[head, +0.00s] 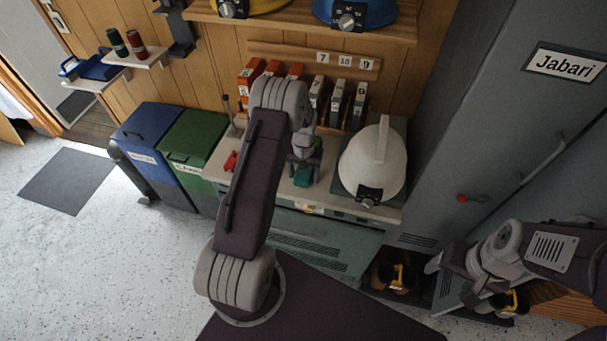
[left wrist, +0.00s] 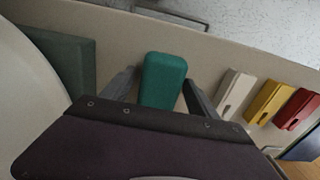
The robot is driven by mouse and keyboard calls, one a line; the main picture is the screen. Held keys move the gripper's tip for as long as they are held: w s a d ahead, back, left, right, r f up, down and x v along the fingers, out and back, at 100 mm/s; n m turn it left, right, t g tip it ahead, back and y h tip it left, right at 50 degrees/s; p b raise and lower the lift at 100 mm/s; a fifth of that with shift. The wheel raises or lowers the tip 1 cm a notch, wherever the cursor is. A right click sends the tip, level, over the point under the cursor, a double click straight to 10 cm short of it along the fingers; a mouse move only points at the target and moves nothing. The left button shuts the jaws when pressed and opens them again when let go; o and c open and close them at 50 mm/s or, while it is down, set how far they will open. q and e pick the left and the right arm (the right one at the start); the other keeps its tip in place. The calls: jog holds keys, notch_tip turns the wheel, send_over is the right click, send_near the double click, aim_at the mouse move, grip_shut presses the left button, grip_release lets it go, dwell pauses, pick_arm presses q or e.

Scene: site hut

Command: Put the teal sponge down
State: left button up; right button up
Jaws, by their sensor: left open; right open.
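The teal sponge (head: 303,177) is on the pale counter (head: 325,192), left of the white helmet. My left gripper (head: 304,163) is above it, pointing down. In the left wrist view the sponge (left wrist: 164,80) is between the two spread fingers, with a gap on each side. The left gripper is open and does not grip it. The near end of the sponge is hidden by the gripper body. My right gripper (head: 438,263) is open and empty at the lower right, away from the counter.
A white helmet (head: 372,165) on a dark green mat (head: 349,199) stands right of the sponge. White (left wrist: 235,94), yellow (left wrist: 268,103) and red (left wrist: 297,109) small items lie on the other side. Numbered orange and grey binders stand behind. Blue and green bins (head: 190,148) are left.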

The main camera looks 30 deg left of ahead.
aim_at(304, 174)
pick_arm(q)
jog(key=shift+s+d+f, duration=0.1)
jog(key=shift+s+f, duration=0.25)
jog(key=shift+r, duration=0.2)
jog(key=shift+w+r, duration=0.15)
jog(key=shift+r, duration=0.15)
notch_tip(304, 174, up, 11)
jog(key=b, duration=0.1)
jog(key=s+d+r+m, duration=0.1)
jog(key=s+d, duration=0.4)
jog(key=s, duration=0.4)
jog(key=s+d+r+m+t, duration=0.1)
jog(key=s+d, duration=0.4)
jog(key=s, duration=0.3)
jog(key=shift+s+d+r+m, duration=0.15)
jog(key=shift+s+d+m, duration=0.15)
jog(key=shift+s+d, duration=0.05)
